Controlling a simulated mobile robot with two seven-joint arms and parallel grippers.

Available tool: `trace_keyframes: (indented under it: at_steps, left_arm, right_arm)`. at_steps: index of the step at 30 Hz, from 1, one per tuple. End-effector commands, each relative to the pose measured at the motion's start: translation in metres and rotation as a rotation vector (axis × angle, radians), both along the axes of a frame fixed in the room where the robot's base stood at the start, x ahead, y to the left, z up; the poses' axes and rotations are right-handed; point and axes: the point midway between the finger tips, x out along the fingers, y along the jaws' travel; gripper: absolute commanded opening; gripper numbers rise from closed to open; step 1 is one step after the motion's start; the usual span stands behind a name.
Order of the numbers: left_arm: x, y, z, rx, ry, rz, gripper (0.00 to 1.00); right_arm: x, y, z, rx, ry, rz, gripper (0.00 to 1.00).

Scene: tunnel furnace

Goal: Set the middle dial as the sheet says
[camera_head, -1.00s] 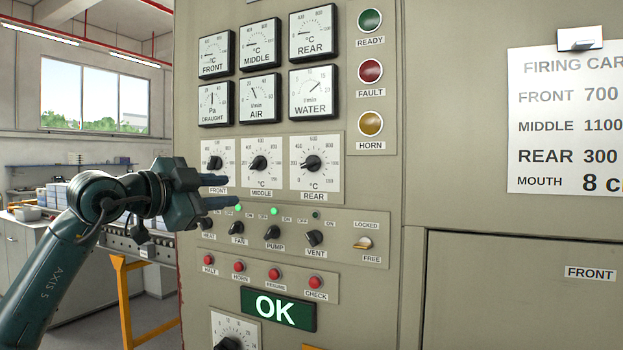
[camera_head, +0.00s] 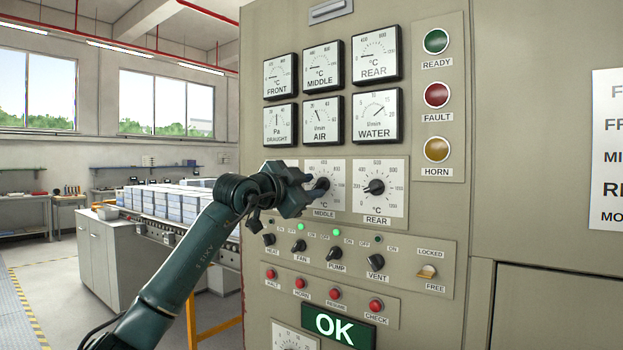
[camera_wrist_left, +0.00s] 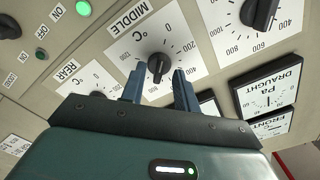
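The middle dial (camera_head: 335,172) is a white plate with a black knob, in the panel's dial row between the front and rear dials. In the left wrist view the middle dial (camera_wrist_left: 115,47) appears turned over, its knob (camera_wrist_left: 159,66) just beyond my fingertips. My left gripper (camera_head: 314,184) is at this dial and covers part of its scale. In the wrist view my left gripper (camera_wrist_left: 158,78) is open, with one finger to each side of the knob; I cannot tell if they touch it. The sheet (camera_head: 608,150) is cut off at the right edge. My right gripper is not in view.
The rear dial (camera_head: 394,205) is close on the right; my gripper hides most of the front dial. Gauges hang above. Open floor lies at the left.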

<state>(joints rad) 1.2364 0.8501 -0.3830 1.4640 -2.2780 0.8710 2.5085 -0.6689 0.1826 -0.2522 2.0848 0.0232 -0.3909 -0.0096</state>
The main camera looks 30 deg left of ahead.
Motion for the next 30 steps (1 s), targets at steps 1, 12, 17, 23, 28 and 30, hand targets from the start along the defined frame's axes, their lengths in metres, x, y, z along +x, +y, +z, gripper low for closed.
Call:
trace_keyframes:
  at_steps: [1, 12, 17, 23, 28, 30]
  left_arm:
    - [0.0041, -0.0004, 0.0009, 0.0, 0.001, 0.0, 0.31]
    - [0.0086, -0.0011, -0.0008, 0.001, 0.0, 0.0, 0.3]
    - [0.0084, -0.001, -0.0009, 0.001, 0.0, 0.0, 0.17]
    - [0.0084, -0.0009, -0.0008, 0.001, 0.001, 0.0, 0.01]
    - [0.0084, -0.0009, -0.0009, 0.001, 0.001, 0.0, 0.0]
    - [0.0084, -0.0009, -0.001, 0.001, 0.001, 0.0, 0.0]
  right_arm:
    - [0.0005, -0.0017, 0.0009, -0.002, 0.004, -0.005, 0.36]
    - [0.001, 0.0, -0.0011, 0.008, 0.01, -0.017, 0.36]
    - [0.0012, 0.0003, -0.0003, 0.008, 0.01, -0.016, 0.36]
    - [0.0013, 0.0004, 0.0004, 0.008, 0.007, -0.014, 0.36]
    - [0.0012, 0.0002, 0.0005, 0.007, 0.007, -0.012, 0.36]
    - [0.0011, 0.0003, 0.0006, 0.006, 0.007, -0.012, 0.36]
